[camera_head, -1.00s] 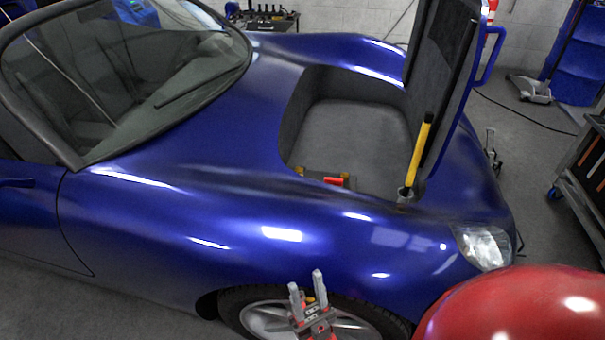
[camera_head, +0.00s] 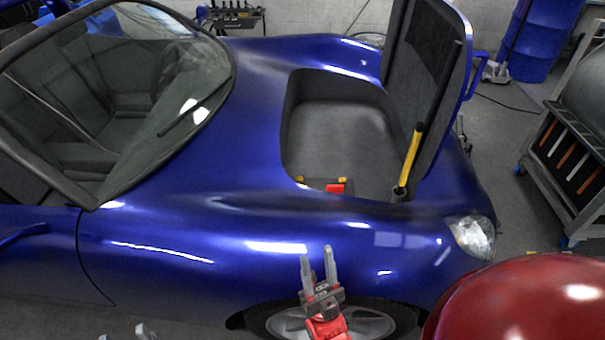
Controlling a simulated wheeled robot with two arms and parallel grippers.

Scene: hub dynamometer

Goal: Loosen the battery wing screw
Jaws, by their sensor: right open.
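In the head view, the front compartment (camera_head: 335,135) of the blue car stands open. I cannot make out the wing screw. My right gripper (camera_head: 318,254) is open and empty, fingers pointing up, in front of the car's side above the wheel, apart from the red block. Grey tips at the bottom left edge, likely my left gripper (camera_head: 126,333), barely show.
The raised lid (camera_head: 432,90) stands at the compartment's right, with a yellow strut (camera_head: 411,160) beside it. A large red rounded surface (camera_head: 530,305) fills the bottom right. A tool cart (camera_head: 570,150) stands at the right. The bodywork (camera_head: 200,215) left of the compartment is clear.

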